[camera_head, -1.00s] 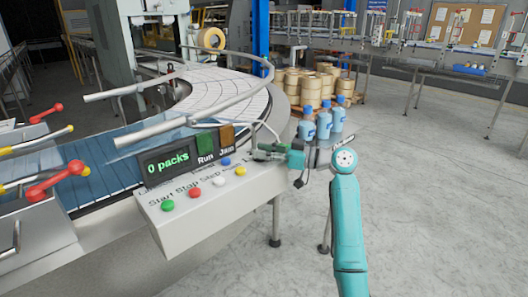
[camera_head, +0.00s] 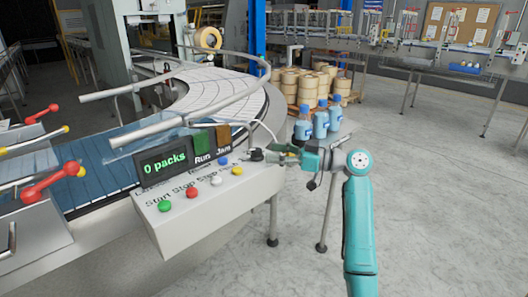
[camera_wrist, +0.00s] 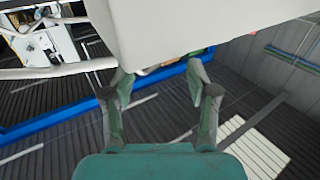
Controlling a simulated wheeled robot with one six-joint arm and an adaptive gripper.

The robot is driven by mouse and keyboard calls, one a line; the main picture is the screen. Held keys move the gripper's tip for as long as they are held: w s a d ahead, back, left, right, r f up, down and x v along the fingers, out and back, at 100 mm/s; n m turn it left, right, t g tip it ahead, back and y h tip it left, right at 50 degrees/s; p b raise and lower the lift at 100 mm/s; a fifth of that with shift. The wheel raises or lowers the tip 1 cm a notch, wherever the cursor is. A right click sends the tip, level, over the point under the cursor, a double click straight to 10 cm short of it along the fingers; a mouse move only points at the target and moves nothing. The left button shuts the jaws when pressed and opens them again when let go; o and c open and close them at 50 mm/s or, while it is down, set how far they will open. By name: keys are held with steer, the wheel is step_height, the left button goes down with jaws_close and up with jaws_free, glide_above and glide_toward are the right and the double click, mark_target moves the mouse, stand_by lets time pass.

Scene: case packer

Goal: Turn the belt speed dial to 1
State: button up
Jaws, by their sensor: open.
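The belt speed dial (camera_head: 257,155) is a small dark knob at the right end of the control panel (camera_head: 205,215). Its setting is too small to read. My gripper (camera_head: 277,156) is just to the right of the dial, with its fingers towards it. I cannot tell whether they touch it. In the wrist view my gripper (camera_wrist: 160,80) has its two fingers spread apart with nothing between them. A large pale box surface (camera_wrist: 200,25) fills the top of that view, above the fingertips. The dial cannot be made out there.
The panel carries a display reading "0 packs" (camera_head: 165,161), Run and Jam lamps, and several coloured buttons (camera_head: 191,193). A curved rail (camera_head: 225,105) and conveyor (camera_head: 205,85) lie behind. Blue bottles (camera_head: 320,125) stand just beyond my arm. The floor (camera_head: 450,200) at right is clear.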

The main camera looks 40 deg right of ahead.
steer(key=v, duration=0.7)
steer(key=shift+s, duration=0.15)
stand_by(0.3)
